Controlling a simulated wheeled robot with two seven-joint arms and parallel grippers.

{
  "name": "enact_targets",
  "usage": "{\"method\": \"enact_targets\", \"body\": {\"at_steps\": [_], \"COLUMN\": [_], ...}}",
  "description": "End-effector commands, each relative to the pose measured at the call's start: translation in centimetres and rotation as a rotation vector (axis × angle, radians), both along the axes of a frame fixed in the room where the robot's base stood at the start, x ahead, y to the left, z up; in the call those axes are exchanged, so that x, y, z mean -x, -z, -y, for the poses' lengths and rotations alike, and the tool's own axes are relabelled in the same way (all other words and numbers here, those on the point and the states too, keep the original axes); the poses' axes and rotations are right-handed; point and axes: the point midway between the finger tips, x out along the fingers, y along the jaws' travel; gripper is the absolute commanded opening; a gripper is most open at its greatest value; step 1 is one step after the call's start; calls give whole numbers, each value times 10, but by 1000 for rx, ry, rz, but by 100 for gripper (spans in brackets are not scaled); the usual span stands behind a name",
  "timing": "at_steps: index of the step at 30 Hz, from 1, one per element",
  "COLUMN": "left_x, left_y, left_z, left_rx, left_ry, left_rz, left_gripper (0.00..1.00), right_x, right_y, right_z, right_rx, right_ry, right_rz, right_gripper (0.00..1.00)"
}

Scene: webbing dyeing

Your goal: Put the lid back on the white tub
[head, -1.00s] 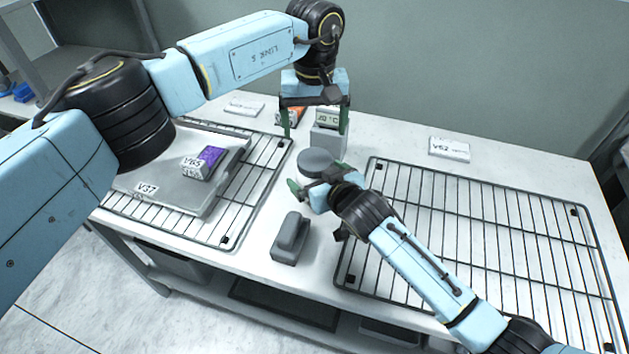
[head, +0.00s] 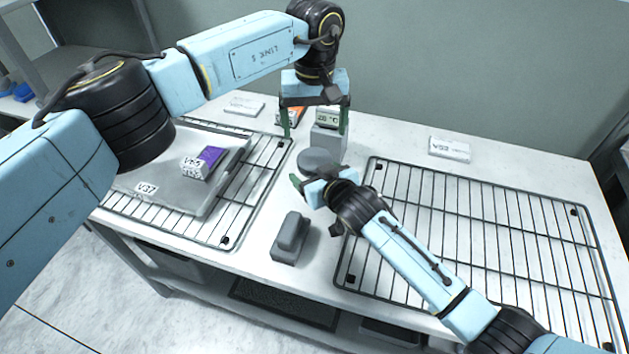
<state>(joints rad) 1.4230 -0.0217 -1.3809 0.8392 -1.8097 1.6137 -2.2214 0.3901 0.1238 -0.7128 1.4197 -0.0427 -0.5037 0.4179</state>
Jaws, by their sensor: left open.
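A round grey disc-shaped thing (head: 314,160) sits on the table between the two racks. It may be the lid, but I cannot tell whether it lies on a tub. No white tub can be clearly made out. My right gripper (head: 308,184) is just in front of the disc and partly covers its near edge. One green finger shows, and its other finger is hidden, so its opening is unclear. My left gripper (head: 315,122) is open, pointing down behind the disc, with its fingers on either side of a gap near a grey box with a display (head: 328,133).
A dark grey block with a raised grip (head: 290,240) stands at the front. A wire rack (head: 480,235) fills the right side. A left rack (head: 247,205) bears a grey tray (head: 205,203) with a purple-and-white box (head: 203,163). White labelled blocks (head: 449,149) lie at the back.

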Motion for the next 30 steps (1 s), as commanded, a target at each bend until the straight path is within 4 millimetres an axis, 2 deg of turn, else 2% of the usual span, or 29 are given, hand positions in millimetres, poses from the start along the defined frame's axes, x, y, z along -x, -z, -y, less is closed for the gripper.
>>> {"method": "enact_targets", "body": {"at_steps": [1,6,9,14,30], "left_x": [0,0,0,0,0], "left_y": [0,0,0,0,0], "left_z": [0,0,0,0,0], "left_rx": [0,0,0,0,0], "left_ry": [0,-6,-50,-246,-1269], "left_rz": [0,0,0,0,-1], "left_gripper": [87,87,87,87,87], "right_x": [0,0,0,0,0], "right_y": [0,0,0,0,0], "right_z": [0,0,0,0,0], "right_rx": [0,0,0,0,0], "right_ry": [0,0,0,0,0], "right_rz": [0,0,0,0,-1], "right_gripper": [44,21,12,12,12]}}
